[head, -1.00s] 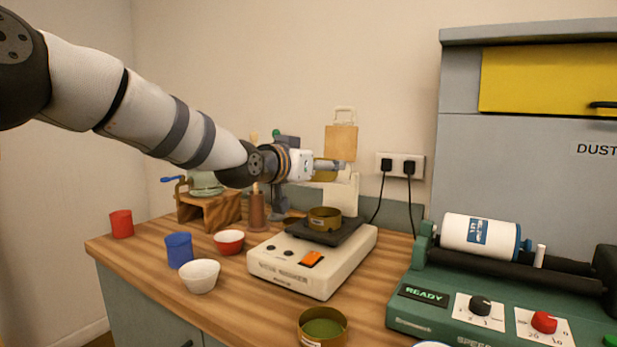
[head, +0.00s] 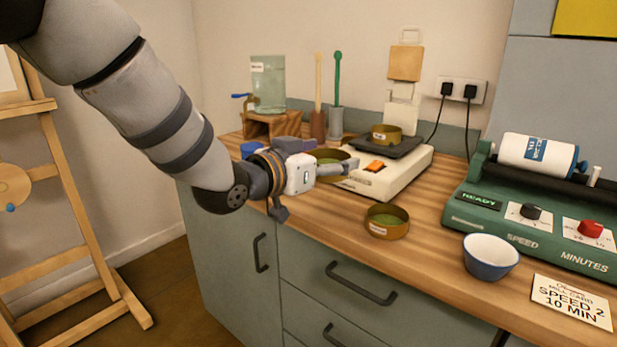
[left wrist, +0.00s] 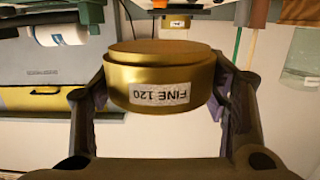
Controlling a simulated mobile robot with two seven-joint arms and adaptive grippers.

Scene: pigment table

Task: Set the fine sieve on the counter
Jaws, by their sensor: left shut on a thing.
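The fine sieve (left wrist: 160,72) is a round brass pan, and its label reads FINE 120, upside down in the left wrist view. My left gripper (left wrist: 162,100) is shut on its sides. In the head view the left gripper (head: 338,167) holds the sieve (head: 327,154) over the wooden counter (head: 310,211), in front of and left of the shaker. The fingers hide part of its near side. I cannot tell whether its bottom touches the wood. My right gripper is in neither view.
A second brass sieve (head: 386,231) with green content stands nearer the front edge. A third (head: 385,134) sits on the white shaker (head: 395,178). A blue-and-white bowl (head: 490,262), card (head: 571,301) and green roller mill (head: 520,217) are right. Bare wood lies left of the second sieve.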

